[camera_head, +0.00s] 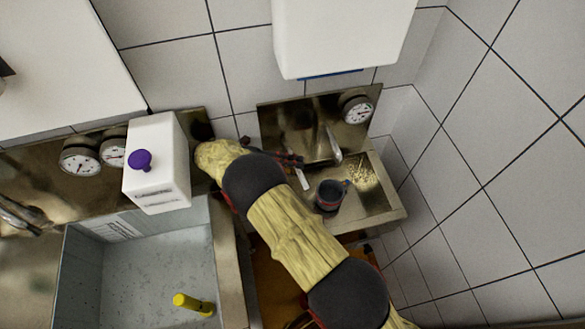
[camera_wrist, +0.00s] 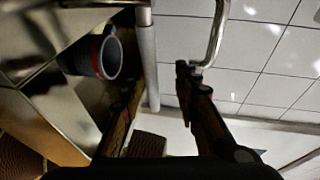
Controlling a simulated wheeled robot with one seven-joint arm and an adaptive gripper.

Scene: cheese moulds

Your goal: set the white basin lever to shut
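My gripper (camera_head: 291,160) is at the right-hand metal basin, beside its tap. In the wrist view my gripper (camera_wrist: 157,80) has its two dark fingers apart, with a gap between them. A short pale bar (camera_head: 303,180) shows just below the fingers in the head view; it may be the white lever. In the wrist view a straight pale bar (camera_wrist: 147,62) runs down into the gap between the fingers; I cannot tell whether it touches them. A curved metal tube (camera_wrist: 216,30) is above the right fingertip. The lever's exact setting cannot be made out.
A dark mug (camera_head: 330,194) stands in the metal basin (camera_head: 392,212); the mug also shows in the wrist view (camera_wrist: 106,57). A white dispenser (camera_head: 345,35) hangs above. A grey tub (camera_head: 150,265) with a yellow handle (camera_head: 193,304) and a white container (camera_head: 157,165) are left.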

